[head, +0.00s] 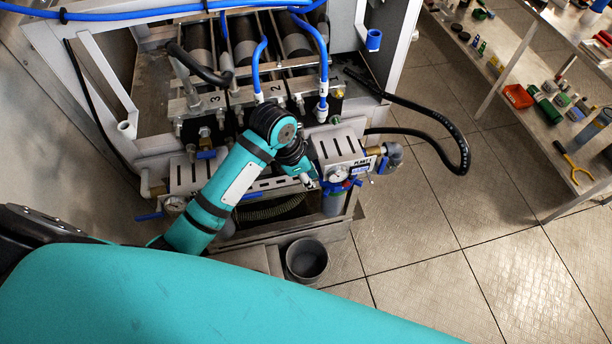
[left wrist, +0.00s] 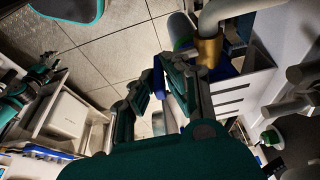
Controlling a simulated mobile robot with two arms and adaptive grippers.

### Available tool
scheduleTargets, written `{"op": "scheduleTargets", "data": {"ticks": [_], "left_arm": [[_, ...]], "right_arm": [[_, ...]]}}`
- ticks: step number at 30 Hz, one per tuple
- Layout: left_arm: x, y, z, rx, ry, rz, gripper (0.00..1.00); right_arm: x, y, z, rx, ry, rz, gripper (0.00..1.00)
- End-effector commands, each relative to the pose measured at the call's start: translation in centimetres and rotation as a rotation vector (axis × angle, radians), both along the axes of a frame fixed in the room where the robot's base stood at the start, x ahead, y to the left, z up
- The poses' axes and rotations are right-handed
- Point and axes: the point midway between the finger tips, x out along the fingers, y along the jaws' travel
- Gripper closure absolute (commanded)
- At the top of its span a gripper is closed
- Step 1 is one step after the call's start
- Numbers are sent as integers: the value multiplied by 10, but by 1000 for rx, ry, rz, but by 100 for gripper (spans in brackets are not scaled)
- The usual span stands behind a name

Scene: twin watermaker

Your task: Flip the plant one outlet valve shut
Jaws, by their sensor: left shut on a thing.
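The plant one unit is a white slotted box (head: 338,150) with a "PLANT 1" label and a round gauge. A brass valve body (head: 374,151) joins its right end to a grey elbow pipe; the brass also shows in the left wrist view (left wrist: 208,48). My left gripper (head: 316,183) is below the front of the box. In the left wrist view, the left gripper (left wrist: 168,80) has its fingers closed around a narrow blue handle (left wrist: 158,76), mostly hidden by the fingers. The handle's exact angle is unclear.
A second slotted box with a gauge (head: 174,205) and blue handle stands left, partly behind my arm. A black hose (head: 462,150) loops out right. A grey cup-like pipe (head: 306,260) stands below. Shelves (head: 520,60) with small items stand right; tiled floor between is clear.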

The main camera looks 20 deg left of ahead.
Motion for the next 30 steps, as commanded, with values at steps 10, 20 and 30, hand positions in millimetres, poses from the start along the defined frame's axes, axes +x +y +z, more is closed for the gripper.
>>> {"op": "scheduleTargets", "data": {"ticks": [10, 20, 30], "left_arm": [[4, -5, 1, 141, 92, 2, 100], [4, -5, 1, 139, 91, 2, 72], [4, -5, 3, 138, 90, 1, 67]], "right_arm": [[0, -6, 0, -8, 0, 3, 67], [0, -10, 0, -11, 0, 3, 67], [0, -8, 0, -9, -1, 0, 67]]}}
